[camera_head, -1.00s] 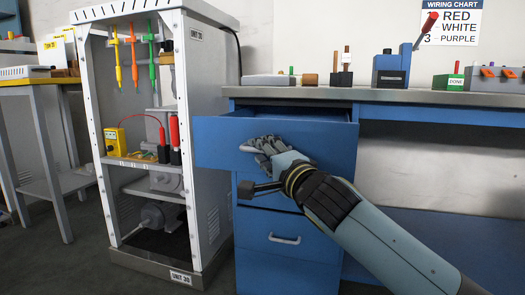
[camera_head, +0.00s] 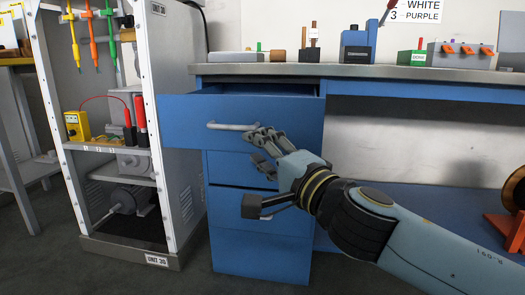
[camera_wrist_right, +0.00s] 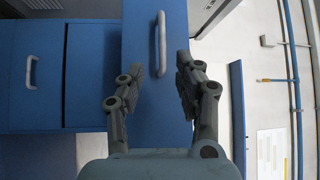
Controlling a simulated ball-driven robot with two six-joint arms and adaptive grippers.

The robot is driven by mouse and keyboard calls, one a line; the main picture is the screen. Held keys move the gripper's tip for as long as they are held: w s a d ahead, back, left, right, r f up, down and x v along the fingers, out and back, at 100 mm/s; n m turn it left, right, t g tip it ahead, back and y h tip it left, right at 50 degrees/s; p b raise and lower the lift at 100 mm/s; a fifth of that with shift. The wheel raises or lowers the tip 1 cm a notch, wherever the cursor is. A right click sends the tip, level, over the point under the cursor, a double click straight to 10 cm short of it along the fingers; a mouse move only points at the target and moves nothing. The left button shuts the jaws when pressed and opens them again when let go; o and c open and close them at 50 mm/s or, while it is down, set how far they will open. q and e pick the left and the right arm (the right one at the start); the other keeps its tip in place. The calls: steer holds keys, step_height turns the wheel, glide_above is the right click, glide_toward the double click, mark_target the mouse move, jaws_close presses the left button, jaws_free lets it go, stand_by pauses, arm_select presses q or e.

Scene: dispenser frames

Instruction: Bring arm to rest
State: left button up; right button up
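My right gripper (camera_head: 262,150) is in front of the open top drawer (camera_head: 180,121) of the blue cabinet, just right of and below its grey handle (camera_head: 231,126). In the right wrist view my right gripper (camera_wrist_right: 158,65) has its two fingers spread with nothing between them. The drawer handle (camera_wrist_right: 160,45) shows beyond the fingertips there, apart from them. My right arm reaches in from the lower right. My left gripper is in neither view.
A tall equipment rack (camera_head: 185,150) stands left of the cabinet. A workbench top (camera_head: 360,71) holds a blue block device (camera_head: 358,40), a green box (camera_head: 411,59) and a grey box with orange switches (camera_head: 460,56). An orange stand (camera_head: 505,228) is at the right edge.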

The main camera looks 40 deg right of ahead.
steer(key=shift+s, duration=0.3)
steer(key=shift+f, duration=0.1)
